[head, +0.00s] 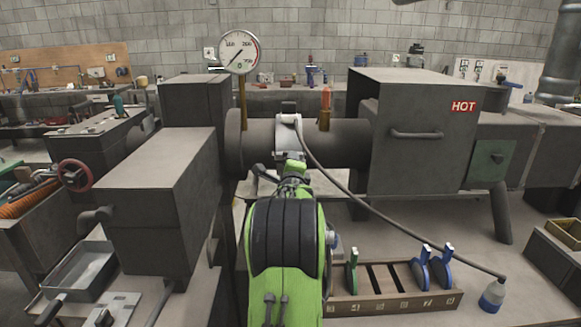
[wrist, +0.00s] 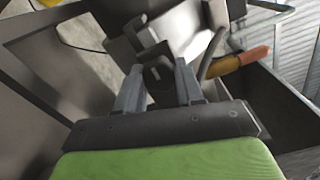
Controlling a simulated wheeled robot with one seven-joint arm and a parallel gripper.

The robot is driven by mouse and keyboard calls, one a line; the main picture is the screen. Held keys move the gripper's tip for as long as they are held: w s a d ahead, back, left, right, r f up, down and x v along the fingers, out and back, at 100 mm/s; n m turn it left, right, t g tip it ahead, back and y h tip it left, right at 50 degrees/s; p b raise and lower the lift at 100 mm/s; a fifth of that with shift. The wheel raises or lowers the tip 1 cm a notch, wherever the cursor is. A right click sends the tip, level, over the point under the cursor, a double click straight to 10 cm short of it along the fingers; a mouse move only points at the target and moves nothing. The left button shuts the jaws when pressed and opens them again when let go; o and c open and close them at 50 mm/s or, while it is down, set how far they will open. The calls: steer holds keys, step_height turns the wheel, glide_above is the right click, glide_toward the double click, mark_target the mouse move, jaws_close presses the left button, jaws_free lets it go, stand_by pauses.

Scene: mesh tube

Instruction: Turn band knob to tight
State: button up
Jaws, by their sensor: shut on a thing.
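The band (head: 289,138) wraps around the horizontal dark tube (head: 345,145) in the head view, left of the orange-handled fitting. In the wrist view, the dark band knob (wrist: 158,80) with a pale mark on its face sits between the two grey fingers of my gripper (wrist: 160,88). My gripper is shut on the knob. In the head view my green arm reaches up to the band from below and hides the knob and the fingers.
A dial gauge (head: 239,52) stands on the tube's left part. A box marked HOT (head: 415,130) is on the right. A hose runs from the band to a bottle (head: 492,295). A slotted wooden rack (head: 390,303) holds several colored discs. An orange handle (head: 326,98) stands close by.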

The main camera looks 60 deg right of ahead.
steer(key=shift+s, duration=0.1)
steer(key=o, duration=1)
steer(key=shift+o, duration=0.2)
steer(key=v, duration=1.5)
steer(key=shift+a, duration=0.35)
steer(key=shift+s, duration=0.15)
